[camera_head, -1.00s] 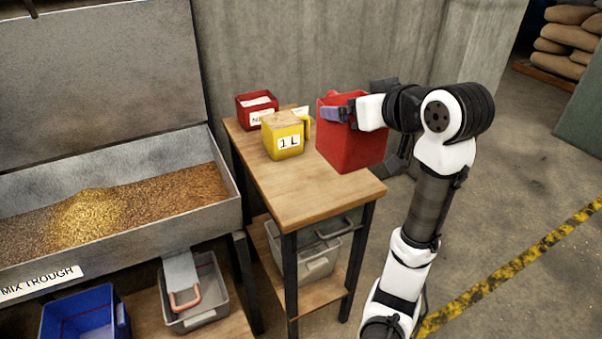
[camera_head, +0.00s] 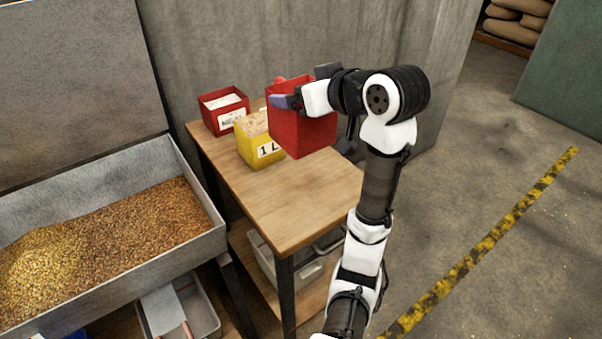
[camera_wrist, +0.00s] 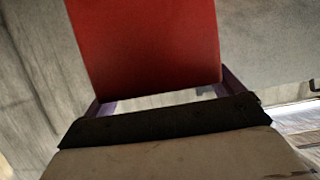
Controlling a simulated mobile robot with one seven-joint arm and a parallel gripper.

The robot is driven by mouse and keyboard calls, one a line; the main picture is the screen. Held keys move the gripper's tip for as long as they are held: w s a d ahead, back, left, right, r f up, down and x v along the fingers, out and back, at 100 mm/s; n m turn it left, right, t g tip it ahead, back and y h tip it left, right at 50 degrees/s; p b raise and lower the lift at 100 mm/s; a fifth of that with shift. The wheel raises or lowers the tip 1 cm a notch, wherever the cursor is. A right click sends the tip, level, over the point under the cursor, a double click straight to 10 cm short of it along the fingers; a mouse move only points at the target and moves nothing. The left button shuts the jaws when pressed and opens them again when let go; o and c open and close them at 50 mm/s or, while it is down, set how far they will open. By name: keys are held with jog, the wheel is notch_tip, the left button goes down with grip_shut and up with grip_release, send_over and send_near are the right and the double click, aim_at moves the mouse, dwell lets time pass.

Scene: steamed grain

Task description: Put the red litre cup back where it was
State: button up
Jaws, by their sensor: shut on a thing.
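The red litre cup (camera_head: 305,135) is a square-sided red container, held up at the back right of the wooden table (camera_head: 285,200). My gripper (camera_head: 282,102) is shut on it near its rim. In the wrist view the red cup (camera_wrist: 148,45) fills the upper middle, between the purple fingers of my gripper (camera_wrist: 165,98). In the head view the cup covers the right part of the yellow cup marked 1 L (camera_head: 257,142). I cannot tell how far the red cup's bottom is above the tabletop.
A small red box with a white label (camera_head: 223,110) stands at the table's back left. The front of the table is bare. A trough of grain (camera_head: 110,240) is at left, and a concrete wall (camera_head: 260,40) rises behind. Grey bins (camera_head: 290,265) sit below.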

notch_tip(320, 180, down, 17)
jog(key=p, duration=0.1)
jog(key=shift+f, duration=0.15)
jog(key=shift+f, duration=0.1)
dwell(0.3)
jog(key=o, duration=1.5)
jog(key=shift+f, duration=0.1)
jog(key=shift+o, duration=0.3)
jog(key=b+v, duration=0.2)
jog(key=v, duration=1)
